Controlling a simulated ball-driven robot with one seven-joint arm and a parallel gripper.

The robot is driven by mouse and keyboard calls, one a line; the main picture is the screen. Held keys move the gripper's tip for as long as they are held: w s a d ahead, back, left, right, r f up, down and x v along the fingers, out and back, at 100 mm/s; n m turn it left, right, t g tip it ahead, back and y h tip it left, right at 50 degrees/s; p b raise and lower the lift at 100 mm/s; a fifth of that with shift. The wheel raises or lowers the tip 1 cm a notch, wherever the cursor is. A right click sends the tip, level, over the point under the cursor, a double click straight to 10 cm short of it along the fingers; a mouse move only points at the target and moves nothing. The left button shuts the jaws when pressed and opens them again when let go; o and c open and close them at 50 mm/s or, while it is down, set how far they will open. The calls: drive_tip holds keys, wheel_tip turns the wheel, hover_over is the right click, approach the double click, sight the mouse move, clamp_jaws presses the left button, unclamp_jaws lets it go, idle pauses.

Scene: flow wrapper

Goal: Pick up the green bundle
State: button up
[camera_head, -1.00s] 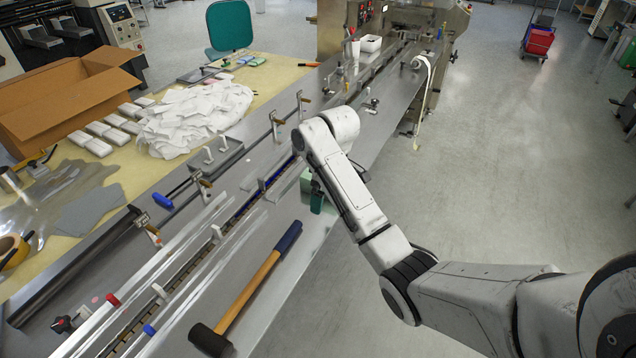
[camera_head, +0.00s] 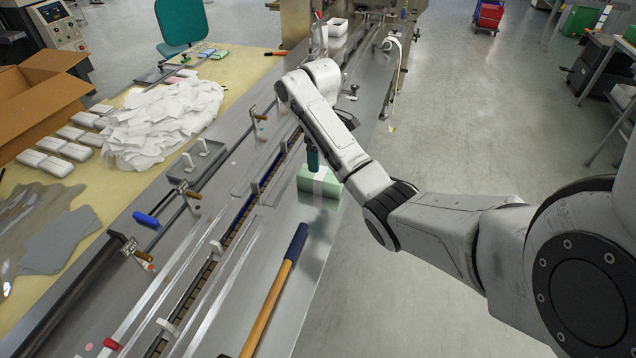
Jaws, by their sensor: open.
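The green bundle (camera_head: 331,188) is a pale green block with a white band around its middle. It lies on the steel machine top near its right edge, below my forearm. My gripper (camera_head: 313,163) shows as a dark teal finger pointing down, just at the bundle's far upper side in the picture. The rest of the gripper is hidden behind my arm. It is open, with nothing seen between its fingers. I cannot tell whether the finger touches the bundle.
White sachets (camera_head: 165,120) and a cardboard box (camera_head: 38,95) are farther left.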

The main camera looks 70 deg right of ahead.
sight(321, 173)
wheel_tip(321, 173, down, 2)
drive_tip(key=shift+w+b, duration=0.1)
drive_tip(key=shift+b, duration=0.35)
drive_tip(key=shift+s+f+p, duration=0.2)
drive_tip(key=shift+f+p, duration=0.35)
drive_tip(key=shift+f, duration=1.3)
drive_tip(key=shift+s+f+p, duration=0.15)
drive_tip(key=shift+f+p, duration=0.35)
drive_tip(key=shift+f, duration=1.35)
drive_tip(key=c, duration=1)
